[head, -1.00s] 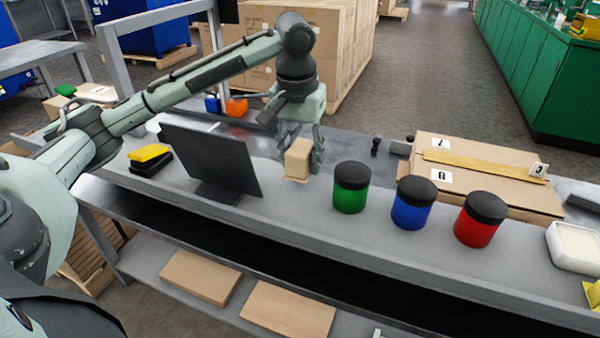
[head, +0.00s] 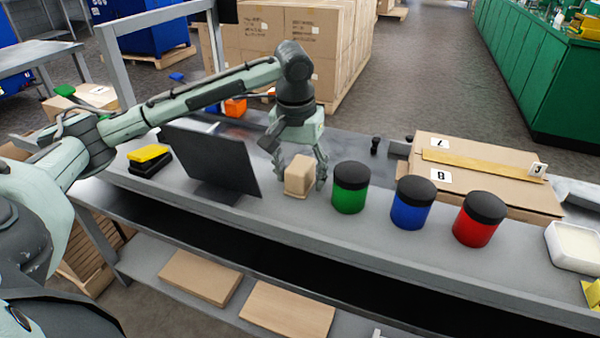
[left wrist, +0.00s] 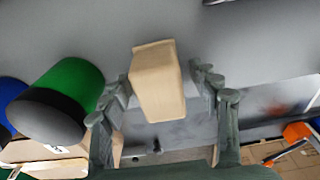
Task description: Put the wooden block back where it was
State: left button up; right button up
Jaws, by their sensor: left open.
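The wooden block (head: 299,175), a pale tan upright piece, stands on the grey bench between the dark monitor and the green jar. A thin tan edge shows at its foot. My left gripper (head: 303,172) is low over the bench, pointing down, with its fingers around the block. In the left wrist view the block (left wrist: 157,85) is between the two open fingers (left wrist: 160,92), with a gap on each side. The far side of the block is hidden in the head view. My right gripper is not in view.
The green-bodied jar (head: 350,188) stands close on the right of the gripper, followed by blue (head: 412,203) and red (head: 480,219) jars. The monitor (head: 212,160) is close on the left. A flat cardboard box (head: 485,188) lies behind the jars.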

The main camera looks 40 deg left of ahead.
aim_at(297, 168)
pick_arm(q)
jog(key=shift+r, duration=0.15)
jog(key=r, duration=0.4)
jog(key=s+r, duration=0.1)
jog(key=r, duration=0.7)
jog(key=shift+s+d, duration=0.2)
